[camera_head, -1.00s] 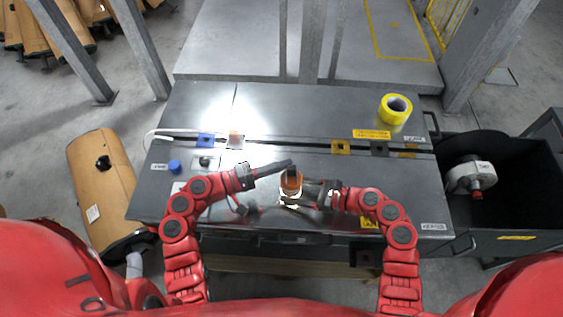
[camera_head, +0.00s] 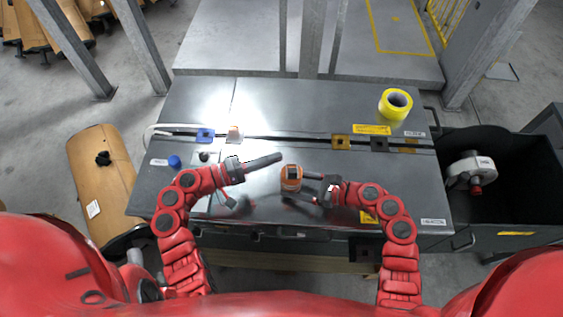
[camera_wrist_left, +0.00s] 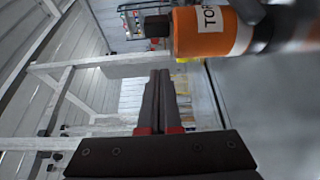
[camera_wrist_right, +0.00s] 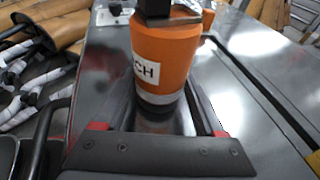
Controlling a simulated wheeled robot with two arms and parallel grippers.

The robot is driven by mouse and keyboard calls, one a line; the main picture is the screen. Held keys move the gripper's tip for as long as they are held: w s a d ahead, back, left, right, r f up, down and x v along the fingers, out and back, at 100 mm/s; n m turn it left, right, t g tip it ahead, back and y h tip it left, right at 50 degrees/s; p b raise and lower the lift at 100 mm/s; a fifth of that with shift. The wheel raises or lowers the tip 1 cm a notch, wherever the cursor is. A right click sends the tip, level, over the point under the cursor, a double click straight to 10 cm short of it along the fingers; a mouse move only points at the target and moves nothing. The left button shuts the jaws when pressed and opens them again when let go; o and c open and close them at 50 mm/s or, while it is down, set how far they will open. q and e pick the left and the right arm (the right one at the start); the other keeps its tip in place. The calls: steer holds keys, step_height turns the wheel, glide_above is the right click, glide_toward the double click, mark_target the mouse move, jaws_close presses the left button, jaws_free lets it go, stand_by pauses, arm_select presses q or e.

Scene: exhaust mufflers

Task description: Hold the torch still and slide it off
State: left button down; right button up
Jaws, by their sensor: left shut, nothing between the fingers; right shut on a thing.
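The orange torch (camera_head: 291,179) with a black top stands upright near the front middle of the grey bench. My right gripper (camera_head: 304,187) is shut around its lower body from the right. In the right wrist view the torch (camera_wrist_right: 165,62) sits between the two fingers, its label partly showing. My left gripper (camera_head: 278,158) is shut and empty, just left of and beyond the torch's top, apart from it. In the left wrist view the closed fingers (camera_wrist_left: 160,75) point past the torch (camera_wrist_left: 212,32), which is at upper right. Where the torch's base meets the bench is hard to see.
A yellow tape roll (camera_head: 396,104) stands at the back right of the bench. A blue knob (camera_head: 174,162) is at the left. A black bin (camera_head: 520,215) holding a white part is at the right.

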arm_select(q)
steer(key=v, duration=0.7)
arm_select(e)
steer(key=shift+s, duration=0.1)
arm_select(q)
steer(key=shift+s+a, duration=0.1)
arm_select(e)
steer(key=o, duration=0.9)
steer(key=shift+o, duration=0.2)
steer(key=shift+d, duration=0.1)
